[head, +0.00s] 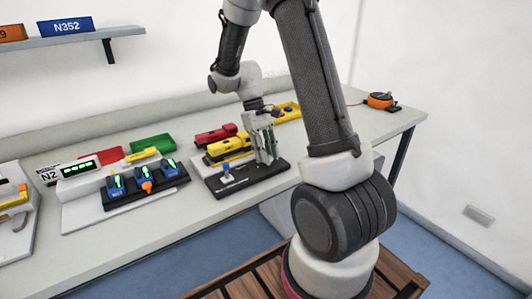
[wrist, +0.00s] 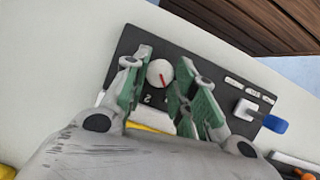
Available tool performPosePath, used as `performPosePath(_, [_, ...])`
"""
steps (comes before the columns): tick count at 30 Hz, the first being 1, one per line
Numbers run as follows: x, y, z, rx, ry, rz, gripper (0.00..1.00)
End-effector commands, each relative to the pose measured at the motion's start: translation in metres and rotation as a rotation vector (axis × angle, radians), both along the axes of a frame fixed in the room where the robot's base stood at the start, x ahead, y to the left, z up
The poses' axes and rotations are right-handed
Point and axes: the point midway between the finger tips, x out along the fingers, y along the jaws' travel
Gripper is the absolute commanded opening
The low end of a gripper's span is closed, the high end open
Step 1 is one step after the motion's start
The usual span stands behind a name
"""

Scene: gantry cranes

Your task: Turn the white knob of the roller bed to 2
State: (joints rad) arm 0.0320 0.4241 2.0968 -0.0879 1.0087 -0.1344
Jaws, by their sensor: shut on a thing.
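The roller bed's dark panel (head: 235,183) lies on the bench, and it also shows in the wrist view (wrist: 190,55). Its round white knob (wrist: 159,74) has a red line that points down and slightly right in the wrist view. An upside-down 2 (wrist: 148,99) is printed just below and left of the knob there. My gripper (wrist: 156,76) reaches down with its green-grey fingers on either side of the knob, shut on it. In the head view my gripper (head: 266,147) hides the knob.
A blue-handled lever (head: 227,173) stands on the same panel, with small white labels (wrist: 248,90) nearby. Yellow (head: 228,146) and red (head: 215,134) model vehicles stand close behind. A panel with several blue switches (head: 145,187) is to the left.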

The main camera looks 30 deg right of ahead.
Motion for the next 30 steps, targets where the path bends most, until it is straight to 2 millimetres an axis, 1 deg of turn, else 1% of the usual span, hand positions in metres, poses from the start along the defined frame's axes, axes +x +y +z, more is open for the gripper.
performPosePath(9, [0.0007, -0.0035, 0.0005, 0.001, -0.001, -0.299, 0.03])
performPosePath(18, [0.0, -0.0054, 0.0007, -0.001, -0.001, -0.543, 0.03])
performPosePath(24, [-0.0005, -0.0061, 0.0007, 0.0, -0.001, -0.655, 0.03])
performPosePath(30, [-0.0008, -0.0063, 0.0008, 0.0, -0.001, -0.716, 0.03])
